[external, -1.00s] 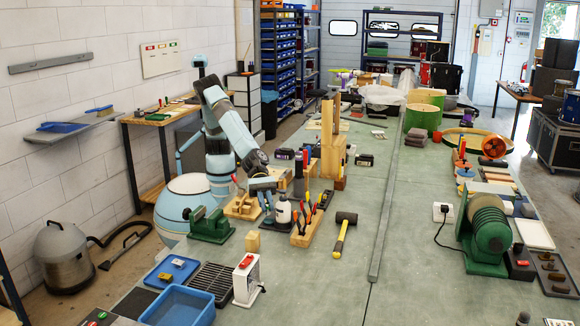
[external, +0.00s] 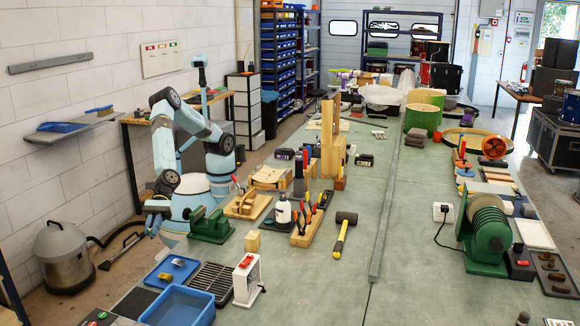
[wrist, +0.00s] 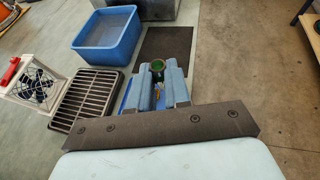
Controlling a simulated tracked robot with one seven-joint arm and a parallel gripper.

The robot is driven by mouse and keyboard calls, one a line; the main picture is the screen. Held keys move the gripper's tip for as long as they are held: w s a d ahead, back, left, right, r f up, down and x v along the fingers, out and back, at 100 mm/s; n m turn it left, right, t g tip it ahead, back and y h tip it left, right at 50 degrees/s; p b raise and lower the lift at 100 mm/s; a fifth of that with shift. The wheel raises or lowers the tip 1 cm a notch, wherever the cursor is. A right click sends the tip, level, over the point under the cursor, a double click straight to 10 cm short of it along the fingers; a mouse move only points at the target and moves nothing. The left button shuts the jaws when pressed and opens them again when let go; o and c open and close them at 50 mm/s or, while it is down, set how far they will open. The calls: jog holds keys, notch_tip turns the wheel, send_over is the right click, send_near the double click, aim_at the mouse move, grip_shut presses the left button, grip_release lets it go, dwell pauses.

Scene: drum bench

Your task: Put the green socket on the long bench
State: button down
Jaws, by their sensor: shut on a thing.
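The green socket (wrist: 158,68) shows in the wrist view as a small round green piece with a dark hollow, between the tips of my blue fingers. My gripper (wrist: 158,76) is shut on it. In the external view my gripper (external: 153,226) is beside the left edge of the long bench (external: 310,275), low in front of my base; the socket is too small to make out there. The long bench has a grey-green top with many tools on it.
A small blue tray (external: 160,281) with yellow and grey pieces, a black rack (external: 212,280), a deep blue bin (external: 178,307) and a white red-topped device (external: 247,281) stand near the bench's left edge. A green vise (external: 211,226) is close. Bare bench lies right of the device.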

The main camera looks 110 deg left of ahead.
jog(key=s, duration=0.2)
send_over(142, 294)
jog(key=f, duration=0.9)
jog(key=shift+s+a+f, duration=0.1)
jog(key=shift+a+f, duration=0.1)
jog(key=shift+a, duration=0.2)
jog(key=shift+d+f, duration=0.35)
jog(key=shift+f, duration=0.15)
notch_tip(142, 294, down, 3)
jog(key=shift+r, duration=0.1)
jog(key=c, duration=1.1)
grip_release()
